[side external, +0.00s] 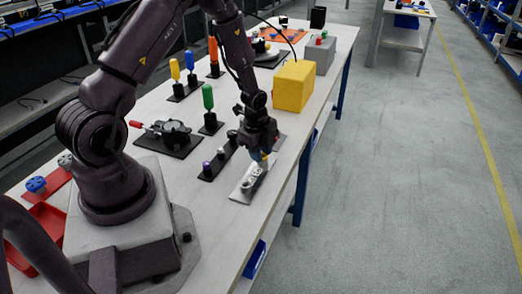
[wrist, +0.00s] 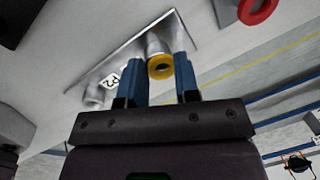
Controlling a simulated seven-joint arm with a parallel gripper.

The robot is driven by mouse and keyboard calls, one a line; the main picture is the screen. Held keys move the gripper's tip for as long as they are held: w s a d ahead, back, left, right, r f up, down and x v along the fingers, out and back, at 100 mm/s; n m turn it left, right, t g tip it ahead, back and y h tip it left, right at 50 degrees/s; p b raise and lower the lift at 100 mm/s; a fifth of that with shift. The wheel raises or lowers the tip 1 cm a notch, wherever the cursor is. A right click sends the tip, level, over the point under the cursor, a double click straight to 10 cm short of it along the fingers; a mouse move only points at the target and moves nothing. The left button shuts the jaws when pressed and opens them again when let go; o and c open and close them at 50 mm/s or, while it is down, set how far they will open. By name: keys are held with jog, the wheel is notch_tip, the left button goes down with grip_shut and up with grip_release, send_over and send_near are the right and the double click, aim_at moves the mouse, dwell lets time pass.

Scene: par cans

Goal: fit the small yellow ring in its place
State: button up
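The small yellow ring (wrist: 161,67) sits between my two blue fingers in the wrist view. My gripper (wrist: 160,75) is shut on it, with a finger against each side. The ring lies over the end of a grey cylinder (wrist: 153,44) on a metal plate (wrist: 182,32); I cannot tell whether it is fully seated. The plate bears a white label (wrist: 110,80) and a second short grey cylinder (wrist: 95,98). In the side external view my gripper (side external: 261,157) is low over the far end of the plate (side external: 240,194), and a little yellow shows at the fingertips.
A red ring (wrist: 258,10) lies beyond the plate. A dark strip with small knobs (side external: 211,168) lies close to the plate's left. A yellow box (side external: 295,86) stands farther along the table, and a green-handled tool (side external: 208,98) stands behind. The table's edge is close on the right.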

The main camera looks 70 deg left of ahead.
jog(key=shift+s+f, duration=0.25)
jog(key=shift+f, duration=0.05)
jog(key=o, duration=0.7)
jog(key=shift+d, duration=0.1)
jog(key=shift+c, duration=0.2)
jog(key=shift+w+r, duration=0.1)
